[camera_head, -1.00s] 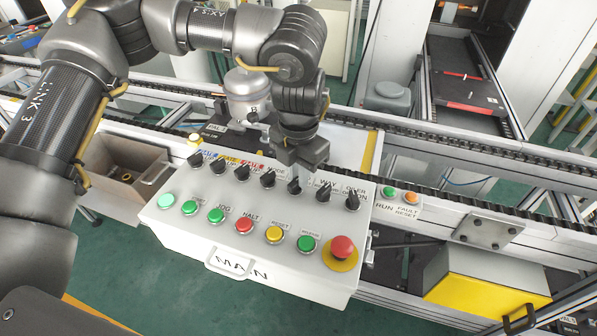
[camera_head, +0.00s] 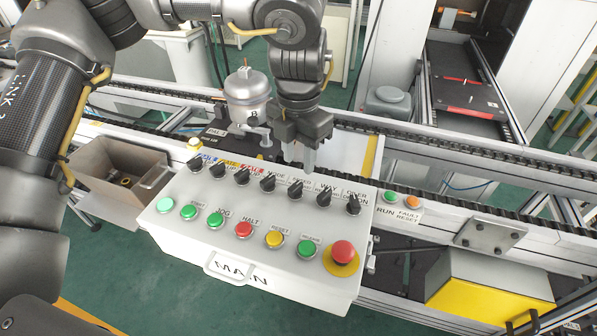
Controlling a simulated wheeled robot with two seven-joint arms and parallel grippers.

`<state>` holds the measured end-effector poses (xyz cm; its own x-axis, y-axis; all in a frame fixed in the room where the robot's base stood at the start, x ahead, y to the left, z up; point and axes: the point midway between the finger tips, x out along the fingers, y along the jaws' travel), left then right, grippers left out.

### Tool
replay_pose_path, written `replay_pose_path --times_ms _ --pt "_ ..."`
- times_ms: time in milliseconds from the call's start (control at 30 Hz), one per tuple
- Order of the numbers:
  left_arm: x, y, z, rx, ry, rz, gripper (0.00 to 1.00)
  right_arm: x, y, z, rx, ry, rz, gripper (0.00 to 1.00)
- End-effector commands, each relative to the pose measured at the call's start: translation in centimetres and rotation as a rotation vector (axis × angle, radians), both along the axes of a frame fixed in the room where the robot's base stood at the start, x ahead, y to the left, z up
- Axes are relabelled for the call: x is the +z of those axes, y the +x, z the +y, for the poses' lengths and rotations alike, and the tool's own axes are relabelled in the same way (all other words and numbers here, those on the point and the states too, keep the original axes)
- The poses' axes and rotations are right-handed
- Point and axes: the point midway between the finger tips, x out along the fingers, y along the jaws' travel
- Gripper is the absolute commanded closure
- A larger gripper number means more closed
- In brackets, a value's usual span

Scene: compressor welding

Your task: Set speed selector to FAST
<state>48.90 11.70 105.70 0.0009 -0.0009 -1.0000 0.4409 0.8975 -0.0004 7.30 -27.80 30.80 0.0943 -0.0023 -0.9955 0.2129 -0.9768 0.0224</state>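The white MAIN control box (camera_head: 180,238) stands in the middle, with a row of black selector knobs along the back of its sloping top. The fifth knob from the left (camera_head: 296,190) appears to be the speed selector; its label is too small to read surely. Its pointer is tilted, and its exact setting is hard to tell. My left gripper (camera_head: 300,158) hangs just above and behind this knob, pointing down, apart from it. Its fingers look slightly apart and hold nothing. My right gripper is not in view.
Several coloured buttons and a red emergency stop (camera_head: 343,251) line the front of the box top. Other knobs (camera_head: 324,197) sit close on both sides. A metal compressor (camera_head: 247,98) stands behind, and a conveyor rail runs behind the box.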

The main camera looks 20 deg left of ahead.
Motion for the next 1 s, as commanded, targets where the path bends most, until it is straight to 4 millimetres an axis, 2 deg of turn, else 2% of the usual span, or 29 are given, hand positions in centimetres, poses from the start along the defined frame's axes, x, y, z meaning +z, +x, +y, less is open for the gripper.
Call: replay_pose_path --times_ms 133,300,500,867,1000 --pt "2.7 0.1 0.0 0.002 0.000 -0.004 0.64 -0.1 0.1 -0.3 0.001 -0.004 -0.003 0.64" --pt "4.4 0.0 0.0 0.002 0.001 -0.002 0.64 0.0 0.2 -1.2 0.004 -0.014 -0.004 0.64" --pt "4.8 0.0 0.0 0.001 0.001 0.000 0.64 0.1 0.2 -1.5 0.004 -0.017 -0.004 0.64" --pt "4.8 0.0 0.0 0.001 0.001 0.000 0.64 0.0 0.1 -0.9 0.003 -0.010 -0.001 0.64" --pt "6.2 0.0 0.0 0.001 0.001 0.000 0.64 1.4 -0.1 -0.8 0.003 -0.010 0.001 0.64"
